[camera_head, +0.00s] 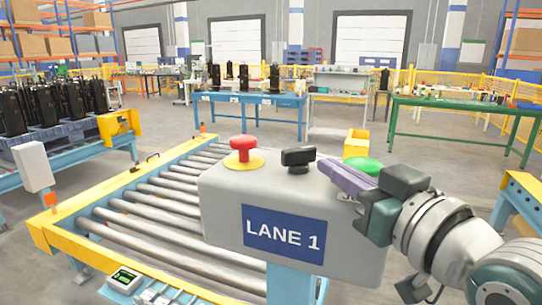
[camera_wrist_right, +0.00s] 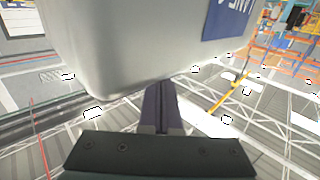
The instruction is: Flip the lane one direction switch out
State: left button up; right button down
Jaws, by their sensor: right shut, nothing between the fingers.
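The lane one control box (camera_head: 228,205) is a grey box with a blue "LANE 1" sign (camera_head: 284,234) on its front. The direction switch (camera_head: 299,157) is a black knob on its top face, between a red mushroom button (camera_head: 243,148) and a green button (camera_head: 363,165). My right gripper (camera_head: 326,168) reaches in from the right; its purple-grey fingers are shut and empty, with their tips just right of the switch. I cannot tell if they touch it. In the right wrist view the shut fingers (camera_wrist_right: 160,88) point at the box (camera_wrist_right: 130,45); the switch is hidden there. My left gripper is not in view.
A roller conveyor (camera_head: 165,205) with a yellow and blue frame runs left of and behind the box. The green button is partly behind my right fingers.

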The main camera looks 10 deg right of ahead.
aim_at(313, 153)
jog(key=shift+w+a, duration=0.2)
jog(key=shift+w, duration=0.65)
jog(key=shift+w+a, duration=0.15)
jog(key=shift+w, duration=0.65)
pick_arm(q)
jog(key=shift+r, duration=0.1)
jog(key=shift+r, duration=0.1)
pick_arm(e)
jog(key=shift+w+d, duration=0.15)
jog(key=shift+d, duration=0.1)
